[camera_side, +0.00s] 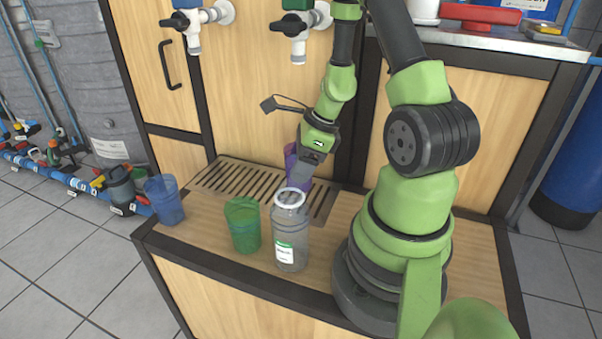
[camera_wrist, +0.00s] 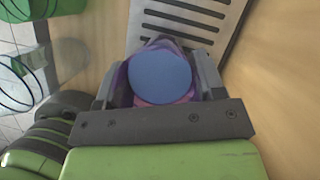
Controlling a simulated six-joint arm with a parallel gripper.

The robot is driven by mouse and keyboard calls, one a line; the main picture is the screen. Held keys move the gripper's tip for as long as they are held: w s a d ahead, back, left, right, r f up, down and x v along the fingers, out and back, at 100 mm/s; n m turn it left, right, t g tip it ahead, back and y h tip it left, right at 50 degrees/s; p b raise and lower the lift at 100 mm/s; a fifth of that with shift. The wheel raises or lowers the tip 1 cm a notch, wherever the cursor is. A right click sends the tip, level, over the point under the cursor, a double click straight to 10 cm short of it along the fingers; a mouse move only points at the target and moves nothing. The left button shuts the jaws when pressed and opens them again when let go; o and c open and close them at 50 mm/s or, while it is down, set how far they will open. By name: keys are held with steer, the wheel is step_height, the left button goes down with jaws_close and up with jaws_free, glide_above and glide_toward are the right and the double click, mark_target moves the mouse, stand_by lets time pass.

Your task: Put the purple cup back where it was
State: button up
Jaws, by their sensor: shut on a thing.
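The purple cup (camera_side: 291,160) stands upright at the right part of the slotted metal drain grate (camera_side: 211,178), partly hidden behind my gripper (camera_side: 305,172) and the clear bottle. I cannot tell from the side view whether its base touches the grate. In the wrist view, my gripper (camera_wrist: 162,85) has a finger on either side of the purple cup (camera_wrist: 152,50) and is shut on it. A round blue surface (camera_wrist: 160,78) fills the middle of the cup there. The grate (camera_wrist: 190,18) lies just beyond the cup.
A clear bottle (camera_side: 291,236) with a white rim stands close in front of the cup. A green cup (camera_side: 243,226) is left of the bottle, and a blue cup (camera_side: 164,200) is at the counter's left edge. Two taps (camera_side: 194,40) (camera_side: 298,45) hang above the grate.

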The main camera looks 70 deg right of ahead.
steer(key=s+a+r+n+g+y, duration=0.1)
steer(key=s+a+r+n, duration=0.3)
steer(key=a+r, duration=0.7)
steer(key=s+a+r+n+g+y, duration=0.1)
steer(key=s+a+r+n+g, duration=0.3)
steer(key=a+r, duration=0.7)
steer(key=w+d+f+n+t, duration=0.1)
steer(key=w+d+f, duration=0.2)
steer(key=w+f, duration=0.65)
steer(key=w+d+f+t, duration=0.1)
steer(key=w+d+f, duration=0.4)
steer(key=w, duration=0.8)
steer(key=shift+t, duration=0.3)
steer(key=shift+s+a+f, duration=0.1)
steer(key=shift+a+f, duration=0.05)
steer(key=shift+f, duration=1.75)
steer(key=shift+a+f, duration=0.2)
steer(key=shift+f, duration=1.65)
steer(key=shift+s+a+f, duration=0.1)
steer(key=shift+a+f, duration=0.05)
steer(key=shift+f, duration=1.75)
